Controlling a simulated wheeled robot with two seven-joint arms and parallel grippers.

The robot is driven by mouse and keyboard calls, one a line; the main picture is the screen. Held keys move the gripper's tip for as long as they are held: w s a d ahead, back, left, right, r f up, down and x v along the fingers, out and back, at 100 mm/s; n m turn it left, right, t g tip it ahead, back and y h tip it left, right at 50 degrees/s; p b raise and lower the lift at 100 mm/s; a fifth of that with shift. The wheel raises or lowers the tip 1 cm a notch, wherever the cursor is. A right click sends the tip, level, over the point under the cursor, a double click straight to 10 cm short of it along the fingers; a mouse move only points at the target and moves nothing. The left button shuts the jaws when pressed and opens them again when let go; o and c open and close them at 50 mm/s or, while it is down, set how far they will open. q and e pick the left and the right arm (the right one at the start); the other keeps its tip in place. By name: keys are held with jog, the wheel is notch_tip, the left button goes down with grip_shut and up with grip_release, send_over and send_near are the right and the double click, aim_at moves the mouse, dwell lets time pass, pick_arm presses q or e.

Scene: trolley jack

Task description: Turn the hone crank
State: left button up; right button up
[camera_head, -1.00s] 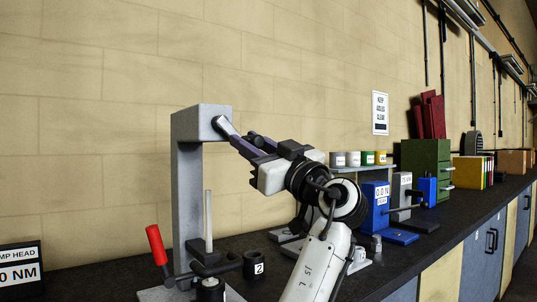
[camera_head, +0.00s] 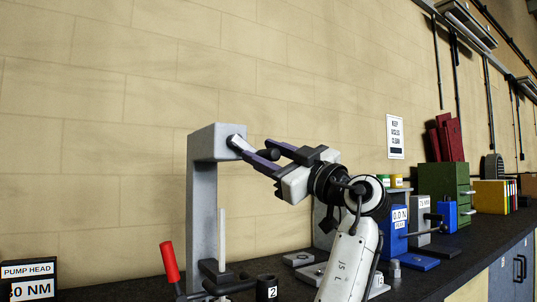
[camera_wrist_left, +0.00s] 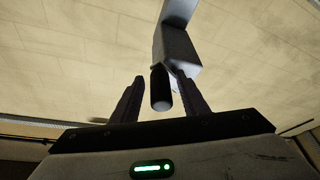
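A grey upright stand (camera_head: 203,190) with an overhanging head stands on the bench, left of centre in the head view. A short black crank handle (camera_head: 268,154) sticks out from near its head; it also shows in the left wrist view (camera_wrist_left: 160,90). My left gripper (camera_head: 254,147) is open at the height of the head, with its purple-grey fingers pointing at the stand. In the left wrist view the handle lies between the two fingers (camera_wrist_left: 159,78), with a visible gap on each side. The crank's arm is mostly hidden. My right gripper is not in view.
A pump head sign (camera_head: 28,280) is at far left. Blue units (camera_head: 394,235) and a green cabinet (camera_head: 447,180) stand to the right. The wall is close behind.

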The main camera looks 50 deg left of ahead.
pick_arm(q)
jog(key=b+v, duration=0.1)
jog(key=v, duration=0.9)
jog(key=shift+d+b, duration=0.15)
jog(key=shift+b, duration=0.2)
jog(key=shift+f, duration=0.15)
